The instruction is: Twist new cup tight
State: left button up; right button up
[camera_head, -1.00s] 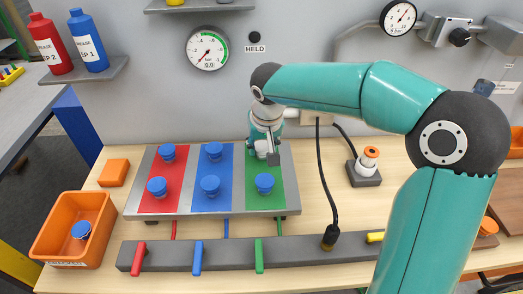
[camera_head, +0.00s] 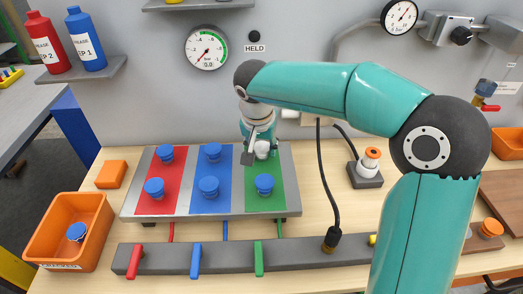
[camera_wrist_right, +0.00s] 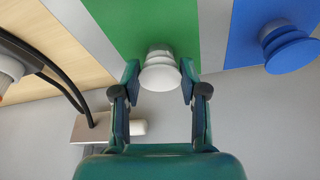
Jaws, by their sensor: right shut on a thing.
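A white cup (camera_wrist_right: 160,72) sits at the far end of the green strip (camera_head: 265,200) on the grey board (camera_head: 295,200). My right gripper (camera_wrist_right: 160,85) is shut on it, with one finger on each side. In the head view the right gripper (camera_head: 258,150) points down at the back of the board and partly covers the white cup (camera_head: 262,148). A blue cup (camera_head: 264,184) stands nearer on the green strip. Other blue cups stand on the red strip (camera_head: 160,210) and the blue strip (camera_head: 212,170). My left gripper does not show.
An orange bin (camera_head: 48,235) with a blue cup (camera_head: 77,232) stands at the left. A grey bar (camera_head: 225,258) with red, blue and green levers lies in front. A black hose (camera_head: 322,180) and a post with an orange top (camera_head: 371,155) stand to the right.

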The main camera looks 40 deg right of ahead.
jog(key=m, duration=0.3)
jog(key=shift+a+g+h, duration=0.1)
jog(key=shift+g+h, duration=0.2)
jog(key=shift+g, duration=0.1)
jog(key=o, duration=1.2)
jog(key=shift+o, duration=0.2)
